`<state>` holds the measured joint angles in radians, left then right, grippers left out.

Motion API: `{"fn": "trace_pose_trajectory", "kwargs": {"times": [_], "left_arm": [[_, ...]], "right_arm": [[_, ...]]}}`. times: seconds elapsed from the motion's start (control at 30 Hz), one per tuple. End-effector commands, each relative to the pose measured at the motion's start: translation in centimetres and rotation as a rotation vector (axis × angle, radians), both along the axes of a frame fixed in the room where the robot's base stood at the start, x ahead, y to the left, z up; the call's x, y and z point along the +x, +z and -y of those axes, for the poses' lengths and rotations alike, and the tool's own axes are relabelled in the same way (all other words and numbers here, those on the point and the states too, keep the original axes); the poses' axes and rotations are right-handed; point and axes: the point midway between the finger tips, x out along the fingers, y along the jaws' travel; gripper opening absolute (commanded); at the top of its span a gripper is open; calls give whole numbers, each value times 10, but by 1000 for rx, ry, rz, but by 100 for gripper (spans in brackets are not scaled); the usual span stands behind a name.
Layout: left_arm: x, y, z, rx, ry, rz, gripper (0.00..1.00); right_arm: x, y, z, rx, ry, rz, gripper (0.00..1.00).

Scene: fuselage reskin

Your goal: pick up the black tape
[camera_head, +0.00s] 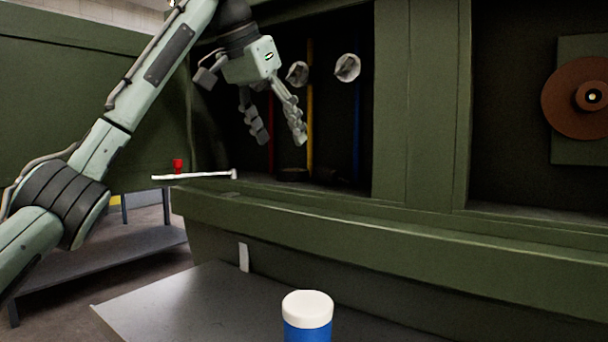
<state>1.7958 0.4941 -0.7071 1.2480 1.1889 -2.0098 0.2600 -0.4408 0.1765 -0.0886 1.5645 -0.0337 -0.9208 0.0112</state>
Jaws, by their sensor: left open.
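My left gripper (279,140) reaches in from the upper left and hangs in front of the dark opening in the green fuselage. Its two fingers point down and stand apart, with nothing between them. A low, dark, round shape (292,174) lies on the floor of the opening, below the fingertips and slightly right of them. It looks like the black tape, but it is too dark to be sure. The gripper is above it and apart from it. My right gripper is not in view.
Red, yellow (310,120) and blue (357,130) upright lines run inside the opening, with two grey round fittings (347,67) near them. A green ledge (400,228) runs along the front. A white-capped blue container (307,310) stands on a grey table (190,300). A brown disc (560,98) is at right.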

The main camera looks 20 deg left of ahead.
Motion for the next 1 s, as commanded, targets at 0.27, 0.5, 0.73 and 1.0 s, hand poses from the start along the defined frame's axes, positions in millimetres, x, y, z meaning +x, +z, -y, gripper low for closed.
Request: {"fn": "trace_pose_trajectory", "kwargs": {"times": [0.27, 0.5, 0.73, 1.0], "left_arm": [[16, -31, 4, 1, -1, -4, 63], [32, -58, 9, -1, 0, -3, 63], [34, -62, 10, -3, -1, -2, 63], [34, -62, 10, -3, -1, -2, 36]], "right_arm": [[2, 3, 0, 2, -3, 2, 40], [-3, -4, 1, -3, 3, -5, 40], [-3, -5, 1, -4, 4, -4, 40], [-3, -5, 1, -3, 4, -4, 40]]}}
